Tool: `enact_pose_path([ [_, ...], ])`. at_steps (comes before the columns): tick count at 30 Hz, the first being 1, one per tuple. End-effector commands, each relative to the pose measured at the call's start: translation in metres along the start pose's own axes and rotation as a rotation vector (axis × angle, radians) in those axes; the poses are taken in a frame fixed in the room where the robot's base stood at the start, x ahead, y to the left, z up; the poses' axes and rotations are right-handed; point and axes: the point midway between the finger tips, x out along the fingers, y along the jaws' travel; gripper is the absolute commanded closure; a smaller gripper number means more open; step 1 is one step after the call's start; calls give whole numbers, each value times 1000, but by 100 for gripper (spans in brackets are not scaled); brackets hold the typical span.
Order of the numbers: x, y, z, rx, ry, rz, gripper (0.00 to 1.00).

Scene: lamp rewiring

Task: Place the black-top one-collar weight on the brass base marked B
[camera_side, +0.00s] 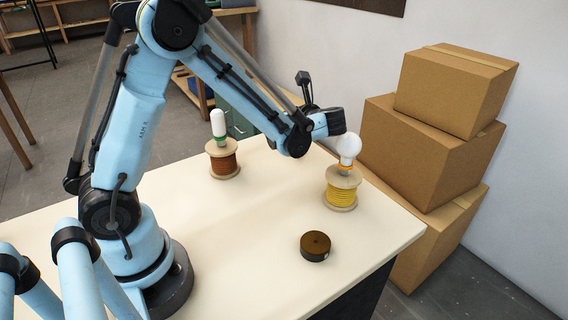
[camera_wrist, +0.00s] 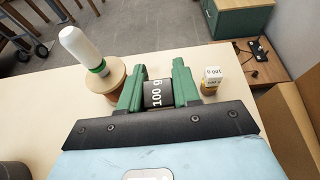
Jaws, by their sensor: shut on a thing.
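My gripper (camera_wrist: 158,82) has its green fingers shut on a black weight (camera_wrist: 157,94) marked "100 g" in the wrist view. Its collar cannot be made out, and I cannot tell whether it touches the table. In the side view the fingers and the weight are hidden around the globe bulb and my wrist. A dark, brownish round base (camera_side: 315,246) lies flat on the table near the front right edge, well apart from my gripper. A small white mark shows on its side, too small to read. A dark round edge (camera_wrist: 14,170) shows at the wrist view's lower left.
A brown-wound spool (camera_side: 223,160) bears a tall white bulb (camera_side: 218,124). A small amber-and-white piece (camera_wrist: 211,80) stands right of my fingers. Cardboard boxes (camera_side: 432,140) are stacked beside the table.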

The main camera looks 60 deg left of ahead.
Motion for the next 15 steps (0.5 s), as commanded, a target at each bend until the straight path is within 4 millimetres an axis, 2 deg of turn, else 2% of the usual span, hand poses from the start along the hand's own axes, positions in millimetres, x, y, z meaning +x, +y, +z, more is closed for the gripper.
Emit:
enact_pose_path([
  [5,2,-1,-6,1,0,-1,100],
  [15,20,-1,-49,2,0,-3,100],
])
